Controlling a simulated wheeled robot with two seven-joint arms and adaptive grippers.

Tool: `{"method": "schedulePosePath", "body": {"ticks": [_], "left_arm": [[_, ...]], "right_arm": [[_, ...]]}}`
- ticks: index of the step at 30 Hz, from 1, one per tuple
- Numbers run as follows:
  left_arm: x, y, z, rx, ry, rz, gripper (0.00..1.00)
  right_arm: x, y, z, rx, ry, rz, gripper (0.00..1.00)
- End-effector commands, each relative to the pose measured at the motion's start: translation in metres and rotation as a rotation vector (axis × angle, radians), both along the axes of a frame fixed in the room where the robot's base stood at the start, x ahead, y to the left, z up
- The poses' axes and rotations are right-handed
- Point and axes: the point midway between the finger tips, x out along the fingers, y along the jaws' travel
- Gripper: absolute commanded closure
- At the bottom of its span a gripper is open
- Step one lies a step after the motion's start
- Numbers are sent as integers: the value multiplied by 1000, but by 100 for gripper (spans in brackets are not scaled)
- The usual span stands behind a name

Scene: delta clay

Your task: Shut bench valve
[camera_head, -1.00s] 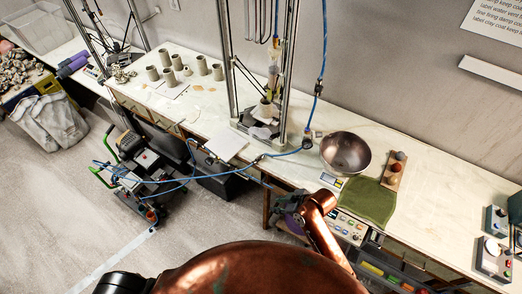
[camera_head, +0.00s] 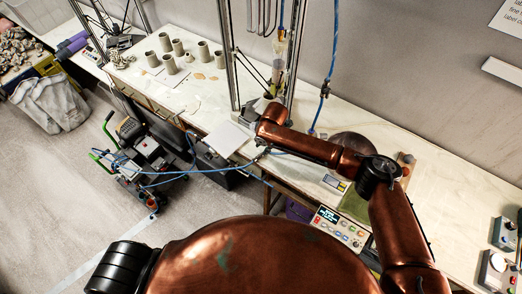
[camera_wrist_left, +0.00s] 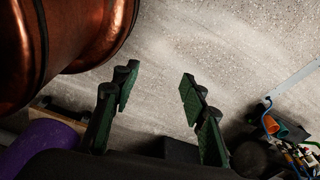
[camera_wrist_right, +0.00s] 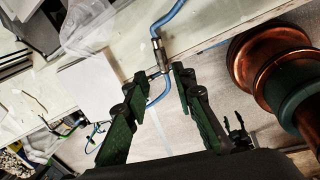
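A blue hose (camera_head: 205,171) runs across the bench front. In the right wrist view a metal inline fitting (camera_wrist_right: 157,48) on this hose, which looks like the bench valve, lies just beyond my right fingertips; its handle position cannot be made out. My right gripper (camera_wrist_right: 160,79) is open and empty, its green fingers pointing at the fitting and hose. In the head view my right gripper (camera_head: 263,143) is small and partly hidden by its arm, near the bench's front edge. My left gripper (camera_wrist_left: 154,82) is open and empty above the floor; it does not show in the head view.
A white board (camera_head: 226,139) lies beside the hose on the bench (camera_head: 440,165). A metal bowl (camera_head: 350,142) and green cloth (camera_head: 355,205) are partly behind my right arm. Clay cups (camera_head: 170,64) stand at the back left. A wheeled cart (camera_head: 140,165) stands on the floor.

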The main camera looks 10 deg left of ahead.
Motion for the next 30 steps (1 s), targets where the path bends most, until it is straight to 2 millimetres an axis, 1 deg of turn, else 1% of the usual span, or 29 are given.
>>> {"method": "schedulePosePath", "body": {"ticks": [7,9,13,18,25,30], "left_arm": [[-12,1,5,2,15,3,60],[-13,2,5,2,15,3,60],[-11,3,6,2,14,3,60],[-6,3,7,3,8,2,60],[-2,2,7,2,3,1,60],[-2,2,7,2,3,1,60]], "right_arm": [[4,6,-38,-1,2,-4,76],[6,8,-48,-1,1,-5,76],[7,11,-61,0,1,-3,76],[8,13,-68,1,0,-2,76],[8,13,-69,1,0,-2,76],[8,13,-69,1,0,-2,88]]}}
